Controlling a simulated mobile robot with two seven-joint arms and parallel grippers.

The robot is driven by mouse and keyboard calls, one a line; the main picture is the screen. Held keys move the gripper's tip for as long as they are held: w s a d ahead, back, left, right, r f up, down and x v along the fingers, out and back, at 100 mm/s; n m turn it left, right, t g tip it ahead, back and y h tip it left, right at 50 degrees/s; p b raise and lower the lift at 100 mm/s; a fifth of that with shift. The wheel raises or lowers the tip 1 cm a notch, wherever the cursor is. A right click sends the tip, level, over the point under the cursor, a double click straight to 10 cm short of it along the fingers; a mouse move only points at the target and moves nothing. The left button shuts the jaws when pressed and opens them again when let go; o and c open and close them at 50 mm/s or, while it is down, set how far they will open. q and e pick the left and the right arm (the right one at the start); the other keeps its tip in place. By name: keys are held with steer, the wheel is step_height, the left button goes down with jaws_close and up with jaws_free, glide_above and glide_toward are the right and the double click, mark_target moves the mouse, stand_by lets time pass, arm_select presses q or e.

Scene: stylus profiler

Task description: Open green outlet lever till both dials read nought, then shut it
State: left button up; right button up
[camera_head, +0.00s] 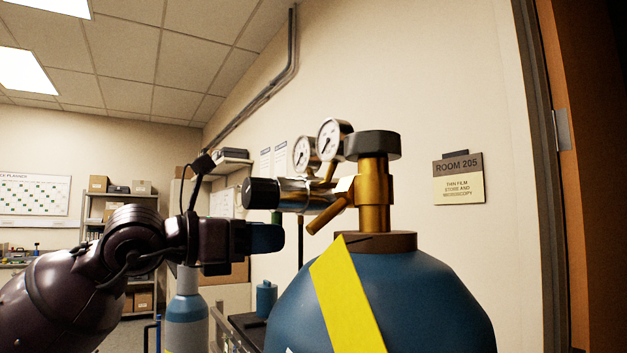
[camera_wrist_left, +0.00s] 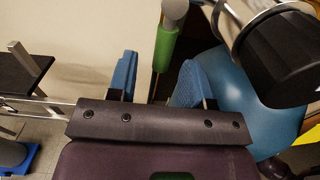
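The regulator (camera_head: 300,195) sits on top of a blue gas cylinder (camera_head: 415,305), with a black knob (camera_head: 262,192) at its left end. Its two dials, the left (camera_head: 304,154) and the right (camera_head: 331,139), face left; their needles are too small to read. The green outlet lever (camera_head: 276,217) hangs below the regulator and shows larger in the left wrist view (camera_wrist_left: 166,47). My left gripper (camera_head: 268,238) is just below the lever. In the left wrist view its blue fingers (camera_wrist_left: 157,80) are apart with nothing gripped, and the lever is ahead between them. My right gripper is out of view.
A smaller grey-blue cylinder (camera_head: 187,318) stands behind my left arm. Shelves with boxes (camera_head: 120,205) are at the back left. A room sign (camera_head: 458,178) hangs on the right wall. The black knob (camera_wrist_left: 285,58) is close on the gripper's right.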

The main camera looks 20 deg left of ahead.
arm_select(q)
steer(key=shift+c, duration=0.4)
steer(key=v, duration=0.7)
steer(key=shift+b, duration=0.35)
stand_by(0.4)
steer(key=v, duration=1)
steer(key=shift+s+a, duration=0.3)
